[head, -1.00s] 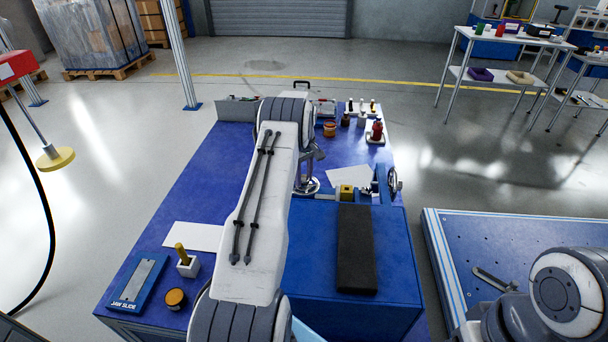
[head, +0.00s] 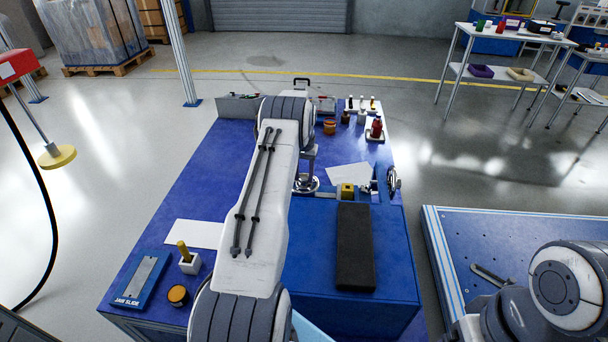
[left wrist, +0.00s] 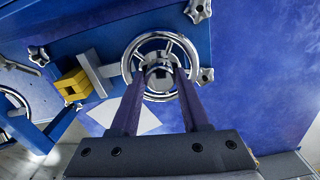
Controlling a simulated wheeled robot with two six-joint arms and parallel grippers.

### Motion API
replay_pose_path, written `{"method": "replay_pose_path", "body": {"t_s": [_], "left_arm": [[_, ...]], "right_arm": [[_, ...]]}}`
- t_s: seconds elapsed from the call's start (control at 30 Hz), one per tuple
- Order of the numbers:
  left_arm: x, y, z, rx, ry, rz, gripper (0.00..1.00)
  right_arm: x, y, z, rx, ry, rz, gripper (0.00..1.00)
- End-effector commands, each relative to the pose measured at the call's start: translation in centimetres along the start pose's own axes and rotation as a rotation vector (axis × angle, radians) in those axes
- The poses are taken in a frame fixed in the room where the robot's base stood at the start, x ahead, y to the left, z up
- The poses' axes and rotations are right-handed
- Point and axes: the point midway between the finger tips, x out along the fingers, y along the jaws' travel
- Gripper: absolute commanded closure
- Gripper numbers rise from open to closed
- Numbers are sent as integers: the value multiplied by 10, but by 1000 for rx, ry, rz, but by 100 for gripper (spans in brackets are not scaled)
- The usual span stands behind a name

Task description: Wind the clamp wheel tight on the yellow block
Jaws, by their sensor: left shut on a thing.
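The clamp wheel is a chrome ring with spokes and a hub; in the left wrist view the wheel (left wrist: 184,50) faces me. In the head view the wheel (head: 313,186) is partly hidden by my left arm. My left gripper (left wrist: 159,80) is shut on the wheel's hub, its two dark fingers coming from below in the wrist view. In the head view the gripper (head: 306,176) comes down from above. The yellow block (head: 346,191) sits right of the wheel, beside a grey bar; it also shows in the left wrist view (left wrist: 73,84). My right gripper is out of view.
A second handwheel (head: 393,180) is at the bench's right edge. A dark pad (head: 356,247) lies in front of the block, a white sheet (head: 347,174) behind it. Bottles and a red container (head: 376,128) stand at the back. Another blue table (head: 520,240) is at right.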

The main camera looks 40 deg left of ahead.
Motion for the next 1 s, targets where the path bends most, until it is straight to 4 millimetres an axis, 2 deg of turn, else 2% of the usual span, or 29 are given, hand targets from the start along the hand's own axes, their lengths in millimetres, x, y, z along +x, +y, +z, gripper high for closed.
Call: {"method": "replay_pose_path", "body": {"t_s": [0.7, 1.0], "left_arm": [[-2, 0, -1, 672, 4, -1, 100], [-2, 0, -2, 888, 5, -2, 100]], "right_arm": [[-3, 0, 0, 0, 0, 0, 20], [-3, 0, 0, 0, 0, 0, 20]]}}
